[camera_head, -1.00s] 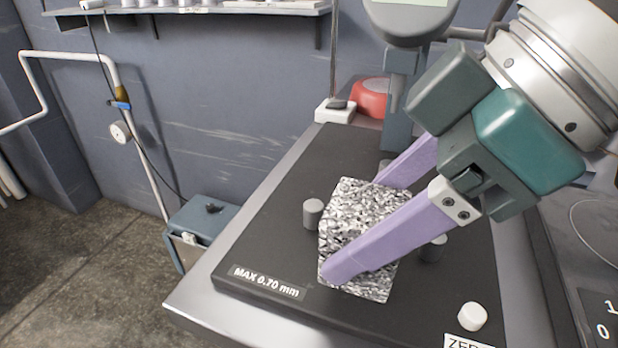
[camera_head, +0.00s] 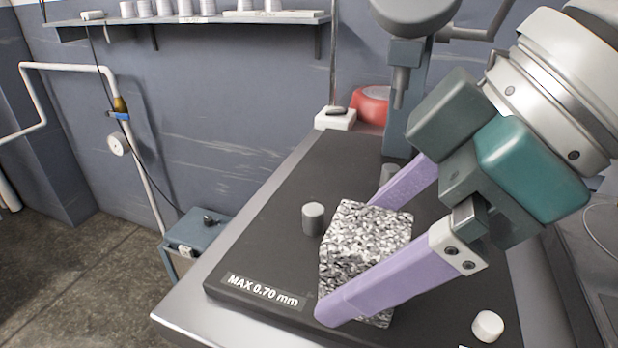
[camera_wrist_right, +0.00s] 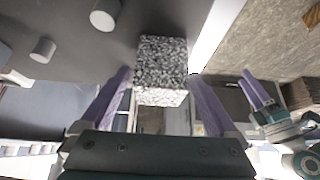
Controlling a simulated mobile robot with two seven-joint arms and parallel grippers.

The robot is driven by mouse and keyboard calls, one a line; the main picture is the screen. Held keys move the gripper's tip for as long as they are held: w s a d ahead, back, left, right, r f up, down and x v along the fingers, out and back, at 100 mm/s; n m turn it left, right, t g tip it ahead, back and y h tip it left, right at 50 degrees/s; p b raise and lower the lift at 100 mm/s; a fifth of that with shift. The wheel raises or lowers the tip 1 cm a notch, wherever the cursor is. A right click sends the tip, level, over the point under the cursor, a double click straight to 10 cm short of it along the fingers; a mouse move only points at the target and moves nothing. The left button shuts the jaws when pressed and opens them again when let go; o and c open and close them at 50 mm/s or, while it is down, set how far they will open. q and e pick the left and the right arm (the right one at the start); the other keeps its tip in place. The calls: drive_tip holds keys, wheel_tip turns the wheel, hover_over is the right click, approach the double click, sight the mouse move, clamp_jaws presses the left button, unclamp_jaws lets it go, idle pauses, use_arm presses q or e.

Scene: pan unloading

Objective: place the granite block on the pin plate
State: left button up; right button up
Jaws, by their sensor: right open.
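The granite block (camera_head: 362,248), speckled black and white, sits among the grey pins on the black pin plate (camera_head: 262,250). One pin (camera_head: 313,218) stands just left of the block, and another (camera_head: 389,174) stands behind it. My right gripper (camera_head: 348,258) is open, with its purple fingers on either side of the block. The near finger hides part of the block's front. In the right wrist view, the block (camera_wrist_right: 162,65) lies between the fingers with gaps at both sides. My left gripper (camera_wrist_right: 258,92) shows at the right of that view; its opening is unclear.
A grey column (camera_head: 400,90) rises behind the plate near my right gripper. A red round object (camera_head: 370,105) and a white block (camera_head: 336,119) stand at the back. A white knob (camera_head: 487,326) is at front right. The plate's left side is clear.

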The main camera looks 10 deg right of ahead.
drive_tip(key=shift+r, duration=0.1)
drive_tip(key=shift+d+r, duration=0.1)
drive_tip(key=shift+r, duration=0.25)
drive_tip(key=p+v, duration=0.3)
drive_tip(key=v, duration=0.8)
drive_tip(key=shift+s, duration=0.2)
drive_tip(key=shift+d+r, duration=0.1)
